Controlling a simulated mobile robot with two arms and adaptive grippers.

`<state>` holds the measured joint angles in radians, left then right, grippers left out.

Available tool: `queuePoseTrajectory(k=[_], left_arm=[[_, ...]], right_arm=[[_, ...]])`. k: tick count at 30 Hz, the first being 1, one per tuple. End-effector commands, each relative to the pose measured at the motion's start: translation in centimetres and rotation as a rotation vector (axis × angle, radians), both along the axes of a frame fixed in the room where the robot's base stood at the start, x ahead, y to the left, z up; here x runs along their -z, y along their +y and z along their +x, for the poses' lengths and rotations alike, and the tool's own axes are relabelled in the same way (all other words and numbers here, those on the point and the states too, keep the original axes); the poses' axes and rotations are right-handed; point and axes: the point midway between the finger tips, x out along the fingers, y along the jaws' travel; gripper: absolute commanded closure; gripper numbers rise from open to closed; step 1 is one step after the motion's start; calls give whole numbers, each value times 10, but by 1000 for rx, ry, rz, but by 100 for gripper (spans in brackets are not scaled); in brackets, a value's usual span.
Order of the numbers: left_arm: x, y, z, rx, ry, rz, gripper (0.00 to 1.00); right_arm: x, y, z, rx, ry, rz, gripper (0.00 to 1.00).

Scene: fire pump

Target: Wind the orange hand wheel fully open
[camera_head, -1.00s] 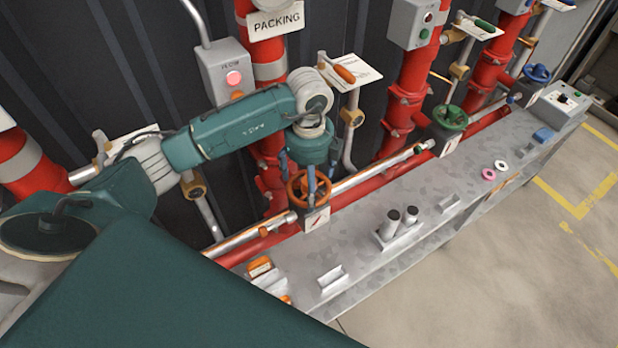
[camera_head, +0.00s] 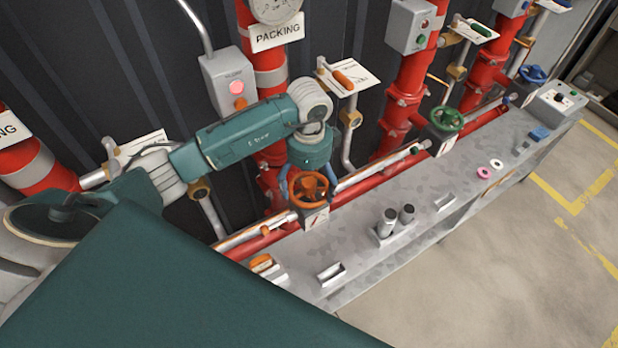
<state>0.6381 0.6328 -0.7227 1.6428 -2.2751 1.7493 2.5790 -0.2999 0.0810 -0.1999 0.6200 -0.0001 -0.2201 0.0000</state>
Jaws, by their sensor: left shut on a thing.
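The orange hand wheel (camera_head: 309,187) sits at the back edge of the grey bench, in front of the red pipes, with a small white tag plate below it. My left gripper (camera_head: 308,182) reaches down onto it from above, below the teal wrist. Its blue fingers are shut on the wheel, one showing at the wheel's left side. The far finger is partly hidden. My right gripper is not in the view.
A green hand wheel (camera_head: 446,119) and a blue hand wheel (camera_head: 533,74) stand farther right along the pipes. On the bench are two grey cylinders in a holder (camera_head: 395,232), small trays and a pink ring (camera_head: 484,173). An orange-handled lever (camera_head: 343,79) is close behind my wrist.

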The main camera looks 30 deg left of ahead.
Motion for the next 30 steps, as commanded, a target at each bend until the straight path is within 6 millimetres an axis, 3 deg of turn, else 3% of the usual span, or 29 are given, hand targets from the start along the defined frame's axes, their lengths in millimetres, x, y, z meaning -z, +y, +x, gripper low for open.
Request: queuePoseTrajectory(k=[13,22,30], left_arm=[[2,-2,-5,-101,16,0,43],[-1,-3,-6,-515,18,-1,43],[3,-6,-3,-693,13,-7,42]], right_arm=[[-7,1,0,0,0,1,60],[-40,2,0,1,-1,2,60],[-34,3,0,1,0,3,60]])
